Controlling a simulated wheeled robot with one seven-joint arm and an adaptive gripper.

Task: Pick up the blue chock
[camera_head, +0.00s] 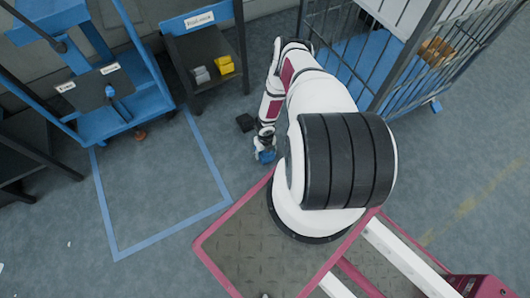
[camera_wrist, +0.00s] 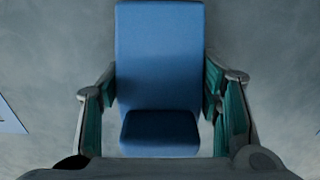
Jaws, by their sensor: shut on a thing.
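The blue chock (camera_wrist: 160,60) fills the middle of the wrist view, with a broad upper face and a darker near face. The fingers of my gripper (camera_wrist: 160,88) press on its left and right sides, shut on it. In the head view my gripper (camera_head: 265,145) is low beside the front of my base, with the blue chock (camera_head: 266,156) at its tip. I cannot tell whether the chock touches the floor.
A dark stand (camera_head: 205,55) holds grey and yellow pieces (camera_head: 224,65). A blue trolley (camera_head: 125,120) stands left, a cage cart (camera_head: 375,60) right. The floor inside the blue-taped outline (camera_head: 118,235) is clear.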

